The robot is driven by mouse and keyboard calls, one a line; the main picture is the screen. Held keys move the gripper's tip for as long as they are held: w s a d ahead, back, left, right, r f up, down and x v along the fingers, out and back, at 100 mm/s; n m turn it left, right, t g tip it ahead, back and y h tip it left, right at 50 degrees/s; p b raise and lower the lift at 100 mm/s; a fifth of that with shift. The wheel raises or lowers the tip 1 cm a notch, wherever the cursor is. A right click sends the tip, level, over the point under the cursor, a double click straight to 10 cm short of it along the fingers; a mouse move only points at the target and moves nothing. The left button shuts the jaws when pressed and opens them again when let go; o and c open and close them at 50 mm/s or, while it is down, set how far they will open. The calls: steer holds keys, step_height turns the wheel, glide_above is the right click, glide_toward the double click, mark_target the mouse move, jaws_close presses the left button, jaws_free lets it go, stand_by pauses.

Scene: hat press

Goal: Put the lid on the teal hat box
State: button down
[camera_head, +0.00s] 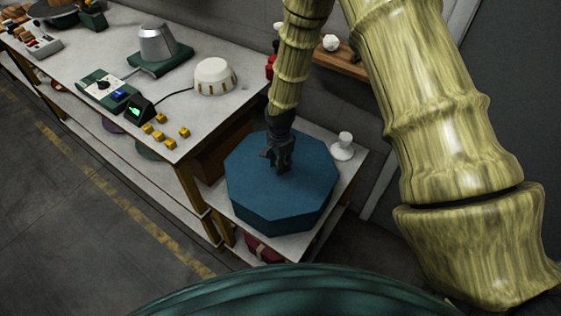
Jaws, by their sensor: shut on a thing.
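The teal hat box (268,211) is a wide eight-sided box on a low white-topped stand right of the long bench. Its flat eight-sided lid (305,182) lies over the top and looks level. From this angle I cannot tell whether the lid rests fully on the box or sits slightly above it. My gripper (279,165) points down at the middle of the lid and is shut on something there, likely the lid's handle. The fingers hide what they hold.
A white knobbed object (343,146) stands at the stand's back right corner. The long bench (105,40) on the left holds a white domed piece (214,76), a grey cone (157,43), small yellow blocks (160,136) and a control box (102,88). A wall shelf (341,60) is behind my arm.

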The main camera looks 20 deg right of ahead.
steer(key=shift+f, duration=0.3)
stand_by(0.5)
steer(key=c, duration=1.1)
jaws_free()
